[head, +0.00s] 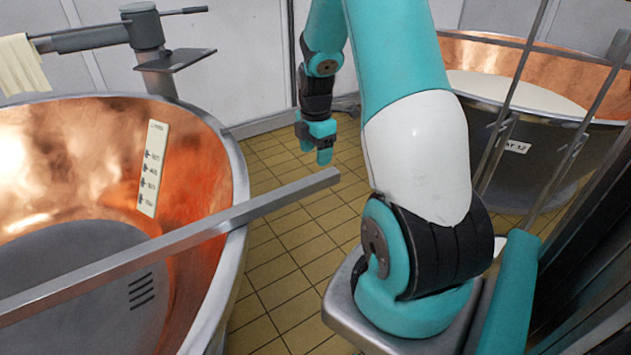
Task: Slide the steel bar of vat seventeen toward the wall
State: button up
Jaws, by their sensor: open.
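A long steel bar (190,236) lies across the rim of the left copper vat (222,150). It runs from the lower left edge of the picture to a free end that juts past the rim over the floor. No number shows on this vat. My gripper (324,160) points down beyond the bar's free end, between the vats. It is open, appears empty and is apart from the bar. The bar's other end is outside the picture.
A second vat (520,165) with a number plate and pale contents stands at right, behind metal rails. A post with a small shelf (175,60) and a cloth (20,65) stand behind the left vat. Tiled floor (275,255) between the vats is clear; a white wall (240,60) closes the back.

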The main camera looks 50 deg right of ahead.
aim_at(315, 178)
notch_tip(315, 178, down, 10)
jog(key=shift+r, duration=0.25)
